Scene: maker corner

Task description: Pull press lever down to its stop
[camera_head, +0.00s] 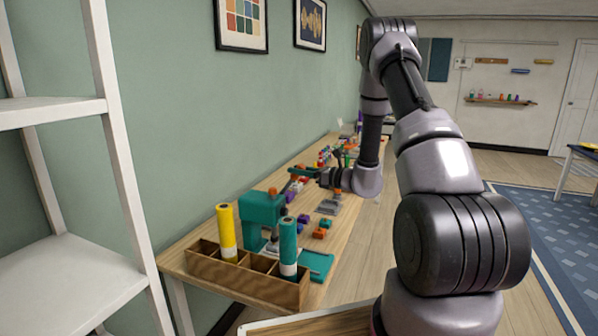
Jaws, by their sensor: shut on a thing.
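The teal press (262,212) stands on the long wooden workbench, near its front end. Its lever (303,172) reaches up and to the right from the press head, with teal and orange parts. My gripper (319,175) is at the outer end of the lever and is shut on it. The fingertips are small and dark here, so the exact grip on the lever is hard to make out. The lever stands raised above the bench.
A wooden divided box (245,278) holds a yellow roll (226,232) and a teal roll (288,248) in front of the press. A teal tray (316,264) and small coloured blocks (322,229) lie to the right. A white shelf (70,275) stands at left.

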